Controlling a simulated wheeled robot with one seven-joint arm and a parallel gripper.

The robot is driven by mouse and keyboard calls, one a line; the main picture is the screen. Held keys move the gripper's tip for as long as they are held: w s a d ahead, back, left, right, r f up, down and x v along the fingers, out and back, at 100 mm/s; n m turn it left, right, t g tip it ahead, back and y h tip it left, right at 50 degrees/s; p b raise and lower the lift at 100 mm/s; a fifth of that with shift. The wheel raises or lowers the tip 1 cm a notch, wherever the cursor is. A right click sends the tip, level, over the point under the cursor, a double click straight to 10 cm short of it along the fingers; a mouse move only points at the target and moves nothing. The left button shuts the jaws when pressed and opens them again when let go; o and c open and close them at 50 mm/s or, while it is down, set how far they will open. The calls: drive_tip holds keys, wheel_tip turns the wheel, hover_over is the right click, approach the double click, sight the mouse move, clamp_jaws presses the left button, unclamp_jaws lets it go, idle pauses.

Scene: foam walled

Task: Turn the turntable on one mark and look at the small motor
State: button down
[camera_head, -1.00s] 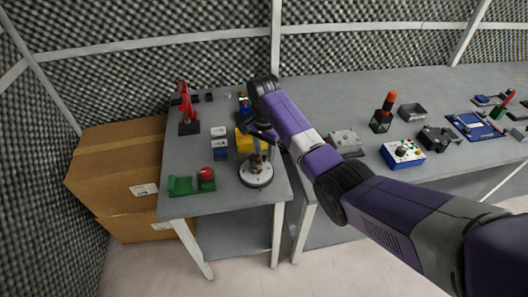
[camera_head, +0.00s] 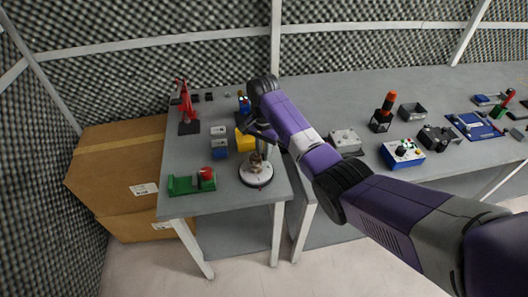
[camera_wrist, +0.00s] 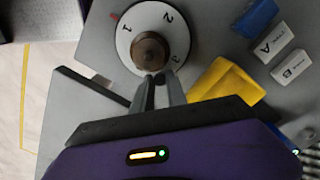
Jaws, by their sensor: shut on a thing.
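The turntable (camera_head: 256,181) is a round white disc on a dark base near the front right corner of the left table. In the wrist view the turntable (camera_wrist: 124,42) shows the marks 1, 2 and 3 around its face. The small motor (camera_wrist: 150,51), a brown round body seen from above, stands at its middle. My gripper (camera_wrist: 160,80) reaches over the disc's edge between the camera and the motor. In the head view my gripper (camera_head: 262,152) partly covers the motor.
A yellow block (camera_head: 243,141) stands just behind the turntable; in the wrist view it lies right of my fingers. White-topped blocks A (camera_wrist: 272,45) and B (camera_wrist: 294,66) are beyond it. A green fixture with a red part (camera_head: 192,183) is at the front left.

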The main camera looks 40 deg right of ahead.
sight(245, 163)
drive_tip(key=shift+w+a+n, duration=0.2)
drive_tip(key=shift+w+n, duration=0.2)
drive_tip(key=shift+n, duration=0.65)
drive_tip(key=shift+w+a+n, duration=0.2)
drive_tip(key=shift+w+n, duration=0.15)
drive_tip(key=shift+n, duration=0.7)
drive_tip(key=shift+w+a+n+p, duration=0.15)
drive_tip(key=shift+w+a+n, duration=0.1)
drive_tip(key=shift+n, duration=0.55)
drive_tip(key=shift+w+a+n+p, duration=0.1)
drive_tip(key=shift+w+a+n, duration=0.15)
drive_tip(key=shift+n, duration=0.55)
drive_tip(key=shift+w+a+n+p, duration=0.15)
drive_tip(key=shift+w+a+n, duration=0.1)
drive_tip(key=shift+n, duration=0.55)
drive_tip(key=shift+w+a+n+p, duration=0.2)
drive_tip(key=shift+a+n, duration=0.2)
drive_tip(key=shift+n, duration=0.65)
drive_tip(key=shift+w+a+n+p, duration=0.15)
drive_tip(key=shift+a+n, duration=0.25)
drive_tip(key=shift+n, duration=0.65)
drive_tip(key=shift+a+n+p, duration=0.25)
drive_tip(key=shift+a+n, duration=0.15)
drive_tip(key=shift+n, duration=0.6)
drive_tip(key=shift+a+n+p, duration=0.25)
drive_tip(key=shift+a+n, duration=0.15)
drive_tip(key=shift+n, duration=0.6)
drive_tip(key=shift+a, duration=0.1)
